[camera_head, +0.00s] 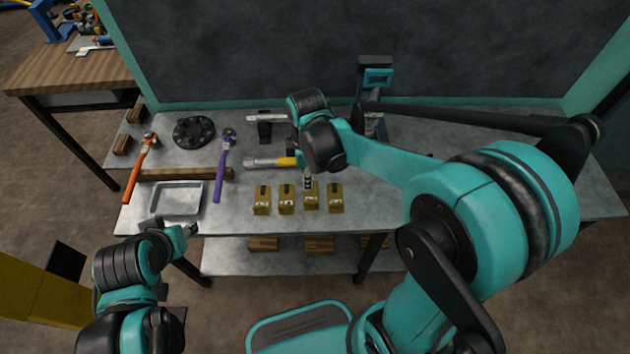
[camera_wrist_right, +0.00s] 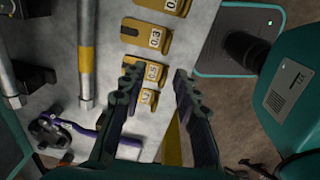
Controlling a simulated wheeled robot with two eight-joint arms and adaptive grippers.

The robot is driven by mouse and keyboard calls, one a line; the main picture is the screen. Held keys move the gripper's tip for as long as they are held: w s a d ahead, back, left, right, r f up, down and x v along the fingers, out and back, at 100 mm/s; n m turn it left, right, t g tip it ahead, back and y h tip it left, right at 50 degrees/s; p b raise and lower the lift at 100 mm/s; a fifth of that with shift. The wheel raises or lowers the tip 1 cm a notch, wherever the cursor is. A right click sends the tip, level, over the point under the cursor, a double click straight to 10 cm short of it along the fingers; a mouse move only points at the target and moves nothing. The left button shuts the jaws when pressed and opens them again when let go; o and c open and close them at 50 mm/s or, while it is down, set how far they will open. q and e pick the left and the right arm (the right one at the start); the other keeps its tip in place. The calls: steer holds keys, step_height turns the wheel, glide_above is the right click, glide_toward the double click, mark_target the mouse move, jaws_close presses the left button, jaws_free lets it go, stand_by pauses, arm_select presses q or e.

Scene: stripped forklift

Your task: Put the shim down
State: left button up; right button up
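Several small yellow shims stand in a row near the front of the grey bench: one at the left (camera_head: 262,201), one beside it (camera_head: 287,200), a third (camera_head: 311,198) and one at the right (camera_head: 335,198). My right gripper (camera_head: 307,183) is close behind and above the third shim. In the right wrist view its fingers (camera_wrist_right: 158,76) are spread with a gap, and no shim looks clamped. Numbered shims (camera_wrist_right: 148,38) lie below and beyond the fingertips. My left gripper (camera_head: 189,230) is by the front left edge, empty as far as I see; its finger gap is unclear.
A metal tray (camera_head: 176,198), an orange-handled tool (camera_head: 139,170), a purple-handled tool (camera_head: 222,170) and a black flanged disc (camera_head: 194,132) occupy the bench's left. A yellow-banded metal rod (camera_head: 270,162) lies behind the shims. The bench right of the shims is partly hidden by my right arm.

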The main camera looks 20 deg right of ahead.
steer(key=s+d+r+m+t, duration=0.2)
steer(key=s+r+m+t, duration=0.1)
steer(key=s+m, duration=0.2)
steer(key=s+d+r+m+t, duration=0.2)
steer(key=s+r+m+t, duration=0.1)
steer(key=m, duration=0.7)
steer(key=shift+s+d+r+t, duration=0.25)
steer(key=shift+s+r+t, duration=0.15)
steer(key=shift+s+r, duration=0.45)
steer(key=shift+s+f, duration=0.15)
